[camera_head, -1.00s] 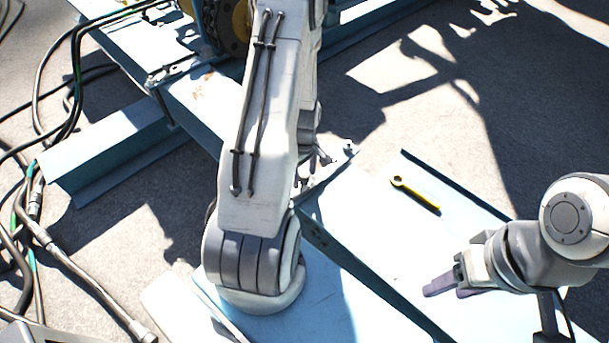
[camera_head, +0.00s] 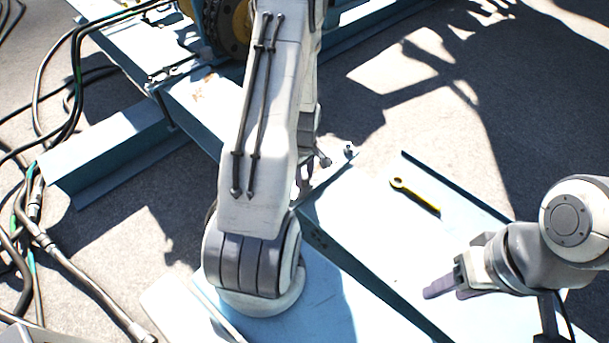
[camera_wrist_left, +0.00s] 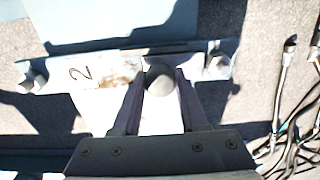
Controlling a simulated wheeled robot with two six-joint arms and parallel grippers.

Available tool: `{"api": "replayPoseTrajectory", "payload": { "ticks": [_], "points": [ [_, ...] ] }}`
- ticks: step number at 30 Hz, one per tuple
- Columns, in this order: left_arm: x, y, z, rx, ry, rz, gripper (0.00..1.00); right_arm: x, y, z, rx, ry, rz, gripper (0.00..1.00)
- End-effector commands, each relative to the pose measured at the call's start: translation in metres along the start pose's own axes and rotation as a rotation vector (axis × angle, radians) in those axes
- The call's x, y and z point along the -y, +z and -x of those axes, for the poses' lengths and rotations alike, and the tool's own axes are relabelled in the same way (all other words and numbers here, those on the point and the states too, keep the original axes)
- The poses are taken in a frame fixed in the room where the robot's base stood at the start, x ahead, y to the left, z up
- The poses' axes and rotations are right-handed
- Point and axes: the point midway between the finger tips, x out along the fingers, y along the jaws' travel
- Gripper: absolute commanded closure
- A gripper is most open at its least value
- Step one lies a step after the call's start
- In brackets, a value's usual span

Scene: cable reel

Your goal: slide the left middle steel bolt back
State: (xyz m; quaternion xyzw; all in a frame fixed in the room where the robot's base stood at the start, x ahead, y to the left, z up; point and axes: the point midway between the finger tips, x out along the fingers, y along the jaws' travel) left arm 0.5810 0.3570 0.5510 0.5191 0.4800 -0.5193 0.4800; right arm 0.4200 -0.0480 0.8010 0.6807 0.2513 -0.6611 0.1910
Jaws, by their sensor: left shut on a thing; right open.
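In the left wrist view, a round grey steel bolt head (camera_wrist_left: 160,79) sits between the fingers of my left gripper (camera_wrist_left: 158,92), which is shut on it. The bolt is the middle one on a pale, worn bar (camera_wrist_left: 105,72) marked with a "2"; its shaft is hidden. Other bolts show near the bar's left end (camera_wrist_left: 32,83) and right end (camera_wrist_left: 217,66). In the head view my left arm hides its own gripper and the held bolt. My right gripper (camera_head: 440,288) is open and empty over the pale blue plate at the lower right.
A yellow wrench (camera_head: 415,195) lies on the pale blue plate (camera_head: 370,225). Blue steel beams (camera_head: 110,150) run at the left. Black hoses (camera_head: 75,90) and a metal-ended cable (camera_head: 95,290) lie on the left ground. The ground at upper right is clear.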

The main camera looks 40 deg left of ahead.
Motion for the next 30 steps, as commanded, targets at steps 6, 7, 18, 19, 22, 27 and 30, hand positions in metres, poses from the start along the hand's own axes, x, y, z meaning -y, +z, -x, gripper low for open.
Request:
{"api": "replayPoseTrajectory", "payload": {
  "ticks": [6, 7, 18, 19, 22, 27, 30],
  "points": [
    [0.000, 0.000, 0.000, 0.000, 0.000, 0.000, 1.00, 0.000, 0.000, 0.000, 0.000, 0.000, 0.000, 0.50],
    [0.000, 0.000, 0.000, 0.000, 0.000, 0.000, 1.00, 0.000, 0.000, 0.000, 0.000, 0.000, 0.000, 0.50],
    [0.000, 0.000, 0.001, 0.000, 0.000, 0.001, 1.00, 0.000, 0.000, 0.000, 0.000, 0.000, 0.000, 0.50],
    [0.000, 0.000, 0.001, 0.000, 0.000, 0.001, 1.00, 0.000, 0.000, 0.000, 0.000, 0.000, 0.000, 0.50],
    [0.000, 0.000, 0.001, 0.000, 0.000, 0.001, 1.00, 0.000, 0.000, 0.000, 0.000, 0.000, 0.000, 0.50],
    [-0.001, 0.000, 0.001, 0.000, 0.000, 0.000, 1.00, 0.000, 0.000, 0.001, 0.000, 0.000, 0.000, 0.50],
    [-0.010, -0.001, 0.002, -0.001, 0.002, -0.001, 1.00, 0.000, 0.000, 0.005, 0.000, 0.000, 0.000, 0.50]
  ]
}}
